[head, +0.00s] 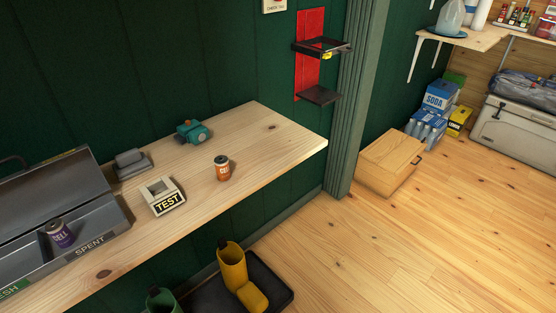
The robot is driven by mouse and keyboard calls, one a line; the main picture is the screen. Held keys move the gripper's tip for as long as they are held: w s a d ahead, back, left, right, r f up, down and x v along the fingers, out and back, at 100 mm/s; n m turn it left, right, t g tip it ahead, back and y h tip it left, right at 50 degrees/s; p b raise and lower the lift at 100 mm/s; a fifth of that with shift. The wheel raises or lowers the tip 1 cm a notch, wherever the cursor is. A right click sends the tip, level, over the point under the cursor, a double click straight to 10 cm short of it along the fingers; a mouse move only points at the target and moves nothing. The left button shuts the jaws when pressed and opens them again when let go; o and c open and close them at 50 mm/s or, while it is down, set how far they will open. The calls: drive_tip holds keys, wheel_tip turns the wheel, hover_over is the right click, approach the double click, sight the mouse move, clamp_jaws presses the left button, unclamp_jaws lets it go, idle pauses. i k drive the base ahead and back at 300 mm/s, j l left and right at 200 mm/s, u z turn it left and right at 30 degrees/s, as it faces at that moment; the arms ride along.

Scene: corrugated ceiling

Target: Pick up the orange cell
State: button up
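The orange cell (222,169) is a short can-like cylinder with a dark top and a printed label. It stands upright on the wooden bench (262,138), toward the bench's right part in the head view. A purple cell (60,234) sits in the open grey case (112,222) marked SPENT at the left. A light tester block (162,195) marked TEST stands to the left of the orange cell. My gripper is not in view.
A teal object (193,132) and a grey object (131,163) stand farther back on the bench. A black tray (274,284) with yellow and green boots lies on the floor below. A wooden box (390,163) stands beyond the door post. The bench's right end is clear.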

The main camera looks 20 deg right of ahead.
sight(221, 162)
drive_tip(key=z, duration=0.25)
drive_tip(key=i+l+u, duration=0.2)
drive_tip(key=l, duration=0.6)
drive_tip(key=l+u, duration=0.2)
drive_tip(key=l, duration=0.6)
drive_tip(key=i, duration=0.45)
